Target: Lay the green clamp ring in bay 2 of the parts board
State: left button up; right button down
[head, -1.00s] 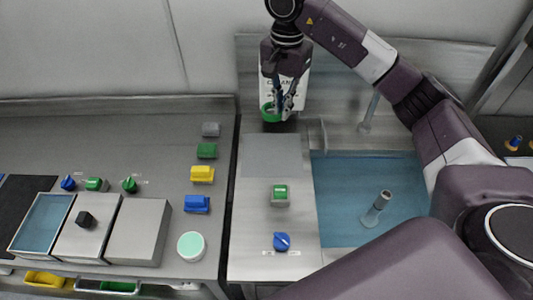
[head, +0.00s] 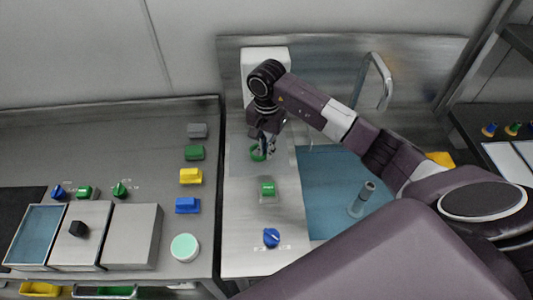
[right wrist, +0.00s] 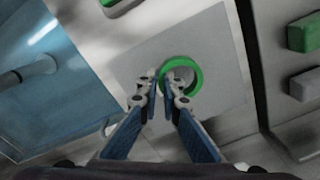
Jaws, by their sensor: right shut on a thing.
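The green clamp ring (head: 257,154) is held by my right gripper (head: 265,148) over the grey square patch (head: 284,165) on the steel counter. In the right wrist view the ring (right wrist: 194,85) shows as a round green band, its left edge between the fingertips of the right gripper (right wrist: 165,79), which is shut on it. The ring appears raised above the patch, but the gap is hard to judge. My left gripper is not in view. I cannot tell which surface is the parts board or bay 2.
A white box (head: 264,60) stands behind the counter. A blue basin (head: 330,190) with an upright grey post (head: 362,198) lies right. A green button (head: 268,188) and blue knob (head: 271,237) sit in front.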

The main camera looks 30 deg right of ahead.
jog(key=shift+f, duration=1.3)
jog(key=shift+f, duration=0.15)
jog(key=c, duration=2.1)
grip_release()
